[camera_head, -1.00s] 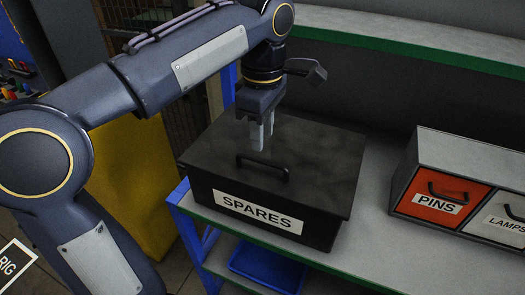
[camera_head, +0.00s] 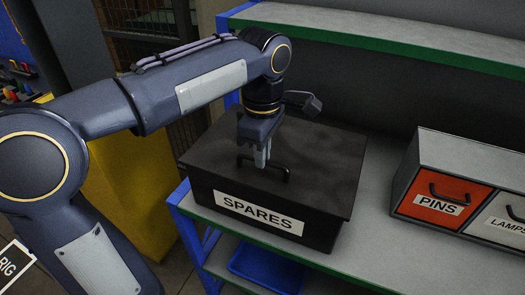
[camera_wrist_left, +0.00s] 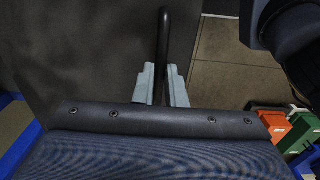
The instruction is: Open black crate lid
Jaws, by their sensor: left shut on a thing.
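The black crate (camera_head: 318,225) stands on the grey workbench with a white SPARES label (camera_head: 258,212) on its front. Its flat black lid (camera_head: 325,160) lies closed on top. The lid's black bar handle (camera_head: 278,173) stands near the front edge; in the left wrist view the handle (camera_wrist_left: 163,35) runs up from between the fingers. My left gripper (camera_head: 261,160) points down at the handle, its grey fingers shut on it, one on each side in the left wrist view (camera_wrist_left: 160,85). My right gripper is not in view.
A drawer unit with an orange PINS drawer (camera_head: 441,196) and a LAMPS drawer (camera_head: 498,222) stands right of the crate. A green-edged shelf (camera_head: 400,47) hangs above and behind. A blue bin (camera_head: 265,268) sits below the bench. Bare bench top (camera_head: 375,225) lies between crate and drawers.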

